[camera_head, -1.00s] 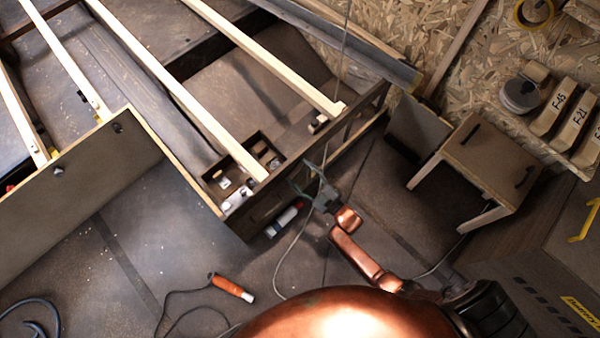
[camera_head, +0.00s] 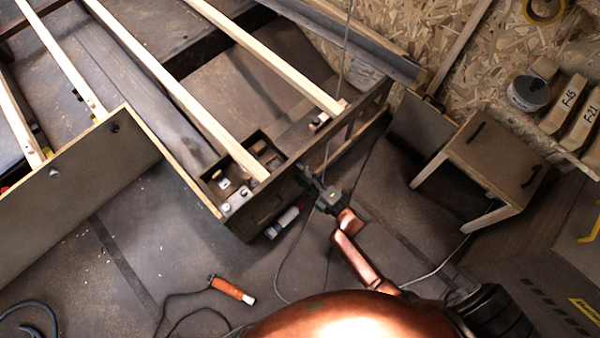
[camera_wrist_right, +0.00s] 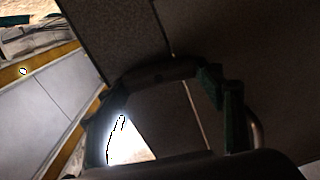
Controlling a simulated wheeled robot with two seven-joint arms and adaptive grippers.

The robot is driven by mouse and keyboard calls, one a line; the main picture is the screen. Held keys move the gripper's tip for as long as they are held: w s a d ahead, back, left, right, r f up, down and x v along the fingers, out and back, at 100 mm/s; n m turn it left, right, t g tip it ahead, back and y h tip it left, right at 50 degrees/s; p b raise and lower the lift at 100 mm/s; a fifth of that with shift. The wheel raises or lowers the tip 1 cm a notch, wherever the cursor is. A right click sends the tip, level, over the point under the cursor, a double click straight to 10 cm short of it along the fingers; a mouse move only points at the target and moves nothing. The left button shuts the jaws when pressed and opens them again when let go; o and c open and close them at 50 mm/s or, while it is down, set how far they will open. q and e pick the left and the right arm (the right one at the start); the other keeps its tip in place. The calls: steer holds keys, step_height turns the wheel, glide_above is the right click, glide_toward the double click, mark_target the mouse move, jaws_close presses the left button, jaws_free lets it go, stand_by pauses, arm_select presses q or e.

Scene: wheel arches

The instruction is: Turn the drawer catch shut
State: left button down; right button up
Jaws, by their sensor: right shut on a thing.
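The drawer front (camera_head: 268,207) is a dark panel in the end of the wooden bench frame, left of my right gripper. My right gripper (camera_head: 304,172) reaches up to this end face, with its fingers drawn together on a small thing there. I take it to be the drawer catch, but the fingers hide it and its turn angle cannot be read. In the right wrist view the dark fingers (camera_wrist_right: 165,75) bend inward at the top of the grip, and what lies between them is too dark to make out. My left gripper is not in view.
Pale slats cross the bench (camera_head: 215,210). An orange-handled tool (camera_head: 231,289) with a cord lies nearer. A thin cable hangs near my right gripper.

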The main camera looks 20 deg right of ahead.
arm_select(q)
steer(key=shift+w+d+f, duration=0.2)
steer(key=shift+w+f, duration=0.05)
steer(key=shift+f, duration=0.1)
arm_select(e)
steer(key=shift+f+n, duration=0.2)
steer(key=shift+n, duration=0.5)
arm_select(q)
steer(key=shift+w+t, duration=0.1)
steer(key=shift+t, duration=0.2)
arm_select(e)
steer(key=o, duration=1.2)
steer(key=shift+r, duration=0.1)
steer(key=shift+c, duration=0.2)
steer(key=v, duration=1.2)
steer(key=shift+s, duration=0.1)
